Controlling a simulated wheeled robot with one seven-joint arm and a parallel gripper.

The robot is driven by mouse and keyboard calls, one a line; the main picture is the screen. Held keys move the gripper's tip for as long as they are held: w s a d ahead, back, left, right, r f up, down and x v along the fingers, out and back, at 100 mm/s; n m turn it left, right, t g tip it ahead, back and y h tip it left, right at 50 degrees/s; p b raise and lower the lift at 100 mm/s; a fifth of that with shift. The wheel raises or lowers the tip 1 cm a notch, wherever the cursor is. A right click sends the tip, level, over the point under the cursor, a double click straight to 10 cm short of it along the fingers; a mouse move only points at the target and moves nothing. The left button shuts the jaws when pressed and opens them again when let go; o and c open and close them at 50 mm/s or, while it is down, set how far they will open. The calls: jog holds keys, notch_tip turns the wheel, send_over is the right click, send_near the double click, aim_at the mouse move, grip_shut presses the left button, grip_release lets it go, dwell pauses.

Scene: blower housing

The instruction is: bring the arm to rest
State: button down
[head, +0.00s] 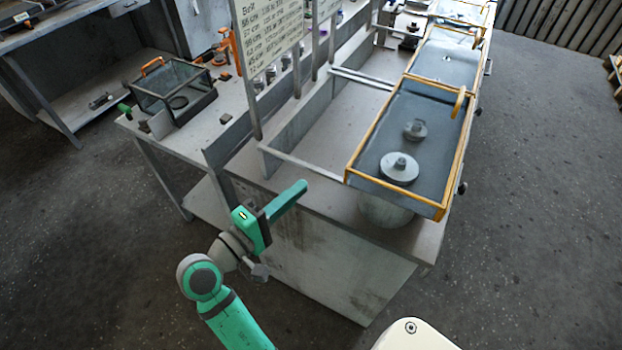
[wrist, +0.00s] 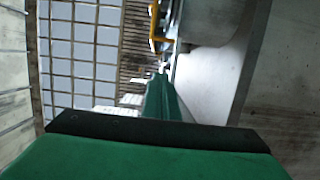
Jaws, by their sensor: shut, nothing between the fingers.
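My gripper (head: 287,199) is green, at the end of my green and grey arm in the lower middle of the head view. Its fingers are together with nothing between them. They point up and to the right, in front of the near end of the long workbench (head: 325,205). In the wrist view the shut fingers (wrist: 163,98) reach away from the green gripper body. I see no contact between the gripper and the bench, though the exact gap is hard to tell.
A glass-sided box (head: 173,90) stands on the left table. The floor at left (head: 80,240) is clear.

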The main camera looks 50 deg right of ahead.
jog(key=shift+w+a, duration=0.1)
jog(key=shift+a, duration=0.65)
